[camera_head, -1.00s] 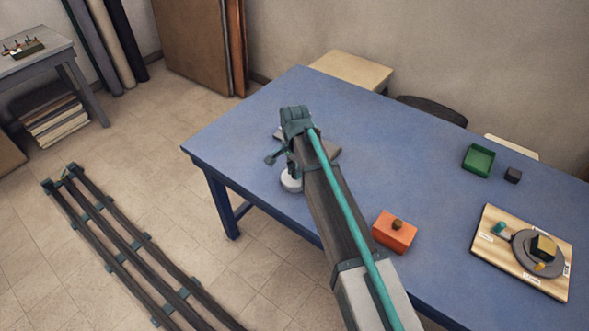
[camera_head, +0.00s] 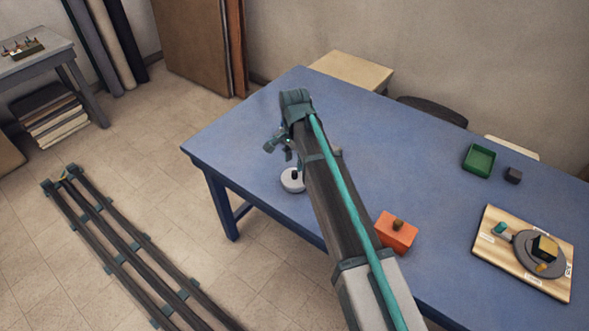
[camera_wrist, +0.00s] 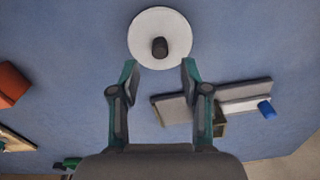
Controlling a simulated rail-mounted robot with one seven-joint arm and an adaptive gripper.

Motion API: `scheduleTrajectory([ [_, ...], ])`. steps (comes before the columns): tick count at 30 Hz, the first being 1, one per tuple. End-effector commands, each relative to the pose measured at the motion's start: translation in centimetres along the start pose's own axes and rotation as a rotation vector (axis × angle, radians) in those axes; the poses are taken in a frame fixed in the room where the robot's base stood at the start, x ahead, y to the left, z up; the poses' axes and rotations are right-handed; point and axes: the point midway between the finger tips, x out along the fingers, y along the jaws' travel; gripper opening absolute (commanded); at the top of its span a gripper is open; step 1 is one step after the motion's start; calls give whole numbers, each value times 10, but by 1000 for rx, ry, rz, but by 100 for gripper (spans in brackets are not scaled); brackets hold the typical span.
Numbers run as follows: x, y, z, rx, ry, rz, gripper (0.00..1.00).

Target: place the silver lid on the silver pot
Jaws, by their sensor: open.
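A round pale silver disc with a dark knob, which looks like the silver lid (camera_head: 293,181), is near the table's front-left edge. In the wrist view the lid (camera_wrist: 145,25) is just beyond and between my fingertips, knob facing me. I cannot make out a separate silver pot; anything under the lid is hidden. My gripper (camera_wrist: 159,70) is open and empty, with clear space between its fingers. In the head view my gripper (camera_head: 283,146) hangs above the lid, apart from it, partly covered by my arm.
The blue table (camera_head: 400,150) is mostly clear. An orange box (camera_head: 395,234), a green tray (camera_head: 478,160), a dark cube (camera_head: 513,175) and a wooden board (camera_head: 500,270) bearing a grey disc stand to the right. A grey angular object (camera_wrist: 245,92) lies near the lid.

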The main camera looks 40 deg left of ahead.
Motion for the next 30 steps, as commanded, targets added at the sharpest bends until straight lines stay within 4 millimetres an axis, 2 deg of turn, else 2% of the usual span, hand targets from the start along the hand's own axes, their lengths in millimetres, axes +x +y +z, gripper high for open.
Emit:
scheduleTrajectory([
  [6, -42, -1, 0, 0, 1, -2, 47],
  [12, -66, -1, 0, 0, 0, -1, 47],
  [18, -75, 0, 0, 0, 0, 0, 47],
  [30, -74, -1, 0, -3, -1, -2, 47],
])
